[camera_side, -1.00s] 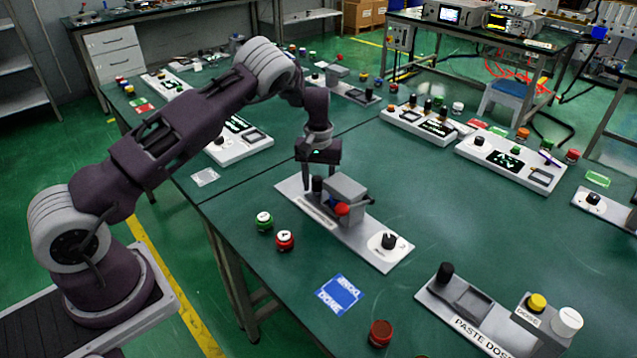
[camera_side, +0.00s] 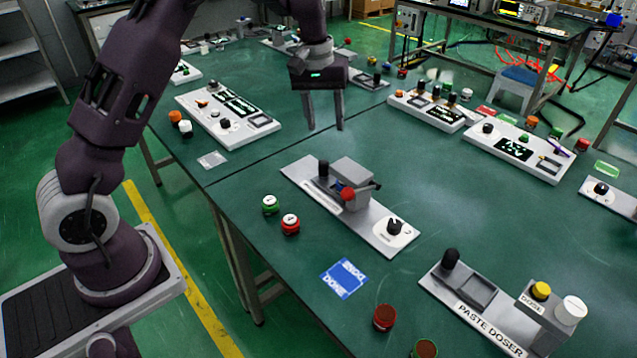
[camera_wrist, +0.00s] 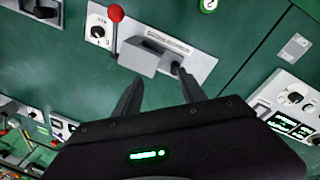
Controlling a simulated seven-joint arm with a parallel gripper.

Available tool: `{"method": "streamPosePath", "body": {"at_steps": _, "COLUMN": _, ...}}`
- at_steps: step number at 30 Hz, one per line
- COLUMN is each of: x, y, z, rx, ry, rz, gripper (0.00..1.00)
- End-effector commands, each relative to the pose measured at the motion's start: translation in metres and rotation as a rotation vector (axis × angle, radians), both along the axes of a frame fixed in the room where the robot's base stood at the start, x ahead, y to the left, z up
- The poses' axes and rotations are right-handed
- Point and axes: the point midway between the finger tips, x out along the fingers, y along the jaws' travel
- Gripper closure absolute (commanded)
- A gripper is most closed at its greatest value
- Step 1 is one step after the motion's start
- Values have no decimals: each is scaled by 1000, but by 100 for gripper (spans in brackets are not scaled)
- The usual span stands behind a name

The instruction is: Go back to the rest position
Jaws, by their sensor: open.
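My gripper (camera_side: 323,108) is open and empty, raised above the table (camera_side: 262,195), with its fingers pointing down. It hangs behind and above the microwave generator station, a grey plate (camera_side: 370,222) with a grey box (camera_side: 352,176), a red ball knob (camera_side: 347,195), a black knob and a white dial (camera_side: 395,228). Nothing touches the fingers. In the wrist view, my gripper's two fingers (camera_wrist: 160,92) point toward the grey box (camera_wrist: 140,56), apart from it, and the red ball (camera_wrist: 115,13) shows beyond.
A blue card (camera_side: 344,278) lies in front. The paste doser (camera_side: 490,305) is at the lower right. White panels (camera_side: 228,116) stand at the back left and right (camera_side: 520,150). Air around my gripper is clear.

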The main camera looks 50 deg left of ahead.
Motion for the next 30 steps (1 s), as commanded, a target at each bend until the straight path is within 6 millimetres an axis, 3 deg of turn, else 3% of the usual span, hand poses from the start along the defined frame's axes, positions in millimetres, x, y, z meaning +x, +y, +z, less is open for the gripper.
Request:
{"method": "streamPosePath", "body": {"at_steps": 1, "x": -20, "y": -15, "z": 37, "rx": -22, "ry": -43, "rz": -30, "gripper": 52}}
{"method": "streamPosePath", "body": {"at_steps": 3, "x": -55, "y": -37, "z": 79, "rx": -38, "ry": -95, "rz": -90, "gripper": 52}}
{"method": "streamPosePath", "body": {"at_steps": 7, "x": -138, "y": -76, "z": 136, "rx": -26, "ry": -195, "rz": -238, "gripper": 52}}
{"method": "streamPosePath", "body": {"at_steps": 11, "x": -228, "y": -103, "z": 155, "rx": 55, "ry": -293, "rz": -400, "gripper": 52}}
{"method": "streamPosePath", "body": {"at_steps": 12, "x": -252, "y": -108, "z": 154, "rx": 89, "ry": -319, "rz": -444, "gripper": 52}}
{"method": "streamPosePath", "body": {"at_steps": 15, "x": -296, "y": -112, "z": 143, "rx": 174, "ry": -367, "rz": -527, "gripper": 52}}
{"method": "streamPosePath", "body": {"at_steps": 20, "x": -327, "y": -111, "z": 128, "rx": 252, "ry": -401, "rz": -585, "gripper": 52}}
{"method": "streamPosePath", "body": {"at_steps": 30, "x": -329, "y": -111, "z": 127, "rx": 257, "ry": -401, "rz": -589, "gripper": 52}}
